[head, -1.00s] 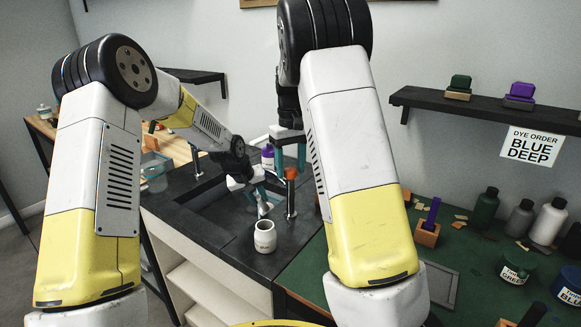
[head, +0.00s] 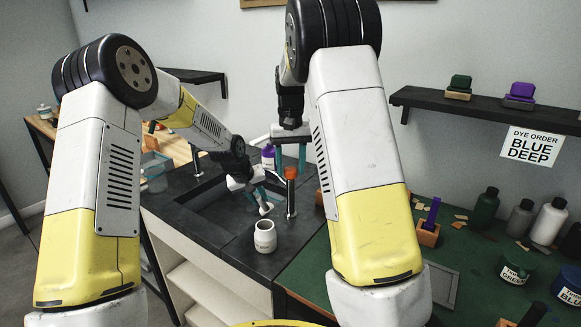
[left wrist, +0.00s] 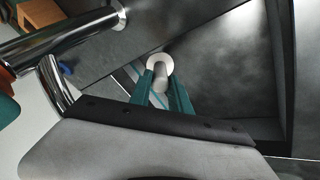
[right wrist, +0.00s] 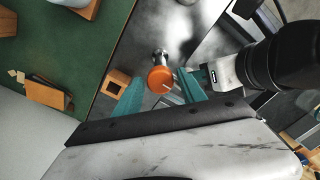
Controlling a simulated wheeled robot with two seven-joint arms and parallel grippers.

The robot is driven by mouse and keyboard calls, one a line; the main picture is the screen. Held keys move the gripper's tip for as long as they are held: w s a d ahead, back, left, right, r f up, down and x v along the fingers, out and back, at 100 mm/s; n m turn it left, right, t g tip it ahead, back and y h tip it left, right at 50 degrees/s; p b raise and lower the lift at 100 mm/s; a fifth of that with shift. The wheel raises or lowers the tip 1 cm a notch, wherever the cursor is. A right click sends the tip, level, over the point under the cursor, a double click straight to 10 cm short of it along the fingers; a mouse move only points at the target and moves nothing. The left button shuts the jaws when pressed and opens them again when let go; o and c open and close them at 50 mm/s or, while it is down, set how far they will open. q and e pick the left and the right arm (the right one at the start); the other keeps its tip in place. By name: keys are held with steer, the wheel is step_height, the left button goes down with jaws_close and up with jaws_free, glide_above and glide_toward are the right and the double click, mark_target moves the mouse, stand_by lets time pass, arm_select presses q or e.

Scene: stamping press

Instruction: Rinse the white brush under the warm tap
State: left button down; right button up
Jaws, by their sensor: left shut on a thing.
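My left gripper (head: 258,193) is low over the dark sink, shut on the white brush (head: 265,209). In the left wrist view the brush's round pale end (left wrist: 160,65) shows just beyond the teal fingers, above the basin floor. The tap with an orange knob (head: 291,173) stands on the counter to the right of the brush. My right gripper (right wrist: 158,95) is open above it, with its fingers apart on both sides of the knob (right wrist: 160,78). A chrome pipe (left wrist: 60,85) shows in the left wrist view. I cannot tell whether water runs.
A white jar (head: 265,236) stands on the counter by the sink's front edge (head: 213,233). A purple bottle (head: 268,157) is behind the sink. Right of it, the green work surface (head: 455,252) holds bottles, tubs and a purple-handled block (head: 429,230). A shelf (head: 480,109) hangs above.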

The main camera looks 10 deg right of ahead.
mark_target(290, 169)
steer(key=shift+o, duration=0.5)
steer(key=shift+r, duration=0.25)
step_height(290, 169, up, 12)
steer(key=shift+f, duration=0.25)
arm_select(q)
steer(key=shift+s+d+f, duration=0.1)
steer(key=shift+s, duration=2.05)
steer(key=shift+s+d, duration=0.1)
steer(key=shift+s, duration=2)
